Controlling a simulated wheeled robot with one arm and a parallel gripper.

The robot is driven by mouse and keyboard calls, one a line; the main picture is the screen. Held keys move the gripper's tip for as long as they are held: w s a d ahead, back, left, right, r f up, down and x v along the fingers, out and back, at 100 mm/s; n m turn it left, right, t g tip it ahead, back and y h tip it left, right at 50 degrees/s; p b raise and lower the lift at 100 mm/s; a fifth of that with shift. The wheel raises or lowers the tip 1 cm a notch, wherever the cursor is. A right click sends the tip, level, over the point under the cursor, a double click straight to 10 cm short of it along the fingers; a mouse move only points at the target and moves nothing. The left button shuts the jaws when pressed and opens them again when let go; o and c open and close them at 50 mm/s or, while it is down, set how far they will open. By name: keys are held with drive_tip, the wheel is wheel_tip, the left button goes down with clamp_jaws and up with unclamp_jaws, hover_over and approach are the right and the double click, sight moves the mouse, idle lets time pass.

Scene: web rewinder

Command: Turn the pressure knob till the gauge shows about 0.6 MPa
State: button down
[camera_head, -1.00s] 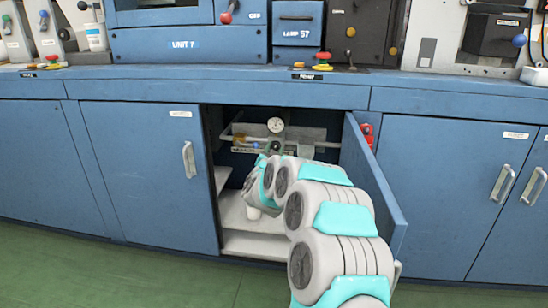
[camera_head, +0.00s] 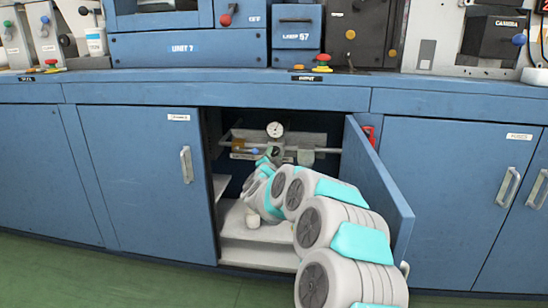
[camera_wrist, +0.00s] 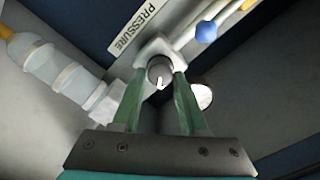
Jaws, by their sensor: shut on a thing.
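The pressure knob (camera_wrist: 160,69) is a grey round knob with a white pointer mark, on a pale regulator body under a PRESSURE label (camera_wrist: 138,28). My gripper (camera_wrist: 158,86) has its two green fingers closed on either side of the knob in the wrist view. In the head view my arm reaches into the open cabinet and its wrist hides the knob. The gauge (camera_head: 275,129) is a white dial above the wrist. Its needle is too small to read. A pale disc beside the right finger (camera_wrist: 203,97) may be the gauge seen at an angle.
The open cabinet door (camera_head: 375,185) stands close to the right of my arm. A clear bowl (camera_wrist: 52,65) lies left of the knob, and a blue knob (camera_wrist: 206,32) on pipes lies to its upper right. The shelf (camera_head: 262,231) is below.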

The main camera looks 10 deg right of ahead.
drive_tip(key=shift+c, duration=2.2)
unclamp_jaws()
drive_tip(key=shift+s, duration=0.1)
drive_tip(key=v, duration=0.7)
drive_tip(key=shift+s+p, duration=0.3)
drive_tip(key=shift+p, duration=0.1)
drive_tip(key=shift+a, duration=0.1)
